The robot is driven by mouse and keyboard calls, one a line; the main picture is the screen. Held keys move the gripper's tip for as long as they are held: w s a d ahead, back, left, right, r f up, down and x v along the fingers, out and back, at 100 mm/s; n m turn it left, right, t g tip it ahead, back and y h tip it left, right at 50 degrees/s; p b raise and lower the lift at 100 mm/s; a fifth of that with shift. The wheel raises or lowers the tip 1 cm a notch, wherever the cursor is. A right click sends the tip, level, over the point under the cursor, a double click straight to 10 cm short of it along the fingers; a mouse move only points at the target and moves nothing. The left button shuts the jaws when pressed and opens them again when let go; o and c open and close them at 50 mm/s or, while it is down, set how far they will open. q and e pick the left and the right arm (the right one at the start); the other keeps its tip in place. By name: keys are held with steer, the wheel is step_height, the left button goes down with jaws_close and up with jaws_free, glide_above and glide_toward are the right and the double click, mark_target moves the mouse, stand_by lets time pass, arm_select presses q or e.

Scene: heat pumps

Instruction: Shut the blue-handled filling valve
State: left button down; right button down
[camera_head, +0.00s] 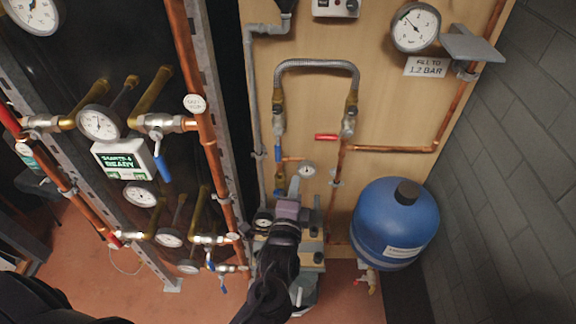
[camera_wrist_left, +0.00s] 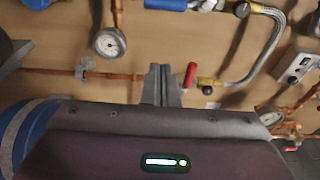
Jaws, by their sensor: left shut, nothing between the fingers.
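The blue handle (camera_head: 278,153) of the filling valve is on the left leg of the braided filling loop (camera_head: 316,65) and lies in line with its pipe. It also shows at the top edge of the left wrist view (camera_wrist_left: 166,4). A red handle (camera_head: 326,137) sits on the loop's right leg, sticking out sideways; it also shows in the left wrist view (camera_wrist_left: 190,75). My left gripper (camera_head: 294,186) is shut and empty, below and right of the blue handle. Its fingertips (camera_wrist_left: 161,70) appear beside the red handle in the wrist view. My right gripper is not in view.
A small gauge (camera_head: 307,169) is just above my left gripper. A blue expansion vessel (camera_head: 395,224) stands to the right by the block wall. Copper pipes (camera_head: 200,130) and other blue-handled valves (camera_head: 161,163) are on the left. A pressure gauge (camera_head: 415,28) hangs at upper right.

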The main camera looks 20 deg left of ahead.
mark_target(278, 145)
arm_select(q)
steer(key=w+a+p, duration=0.4)
steer(key=w+a, duration=0.1)
steer(key=w, duration=0.2)
steer(key=shift+w, duration=0.4)
steer(key=shift+w, duration=0.1)
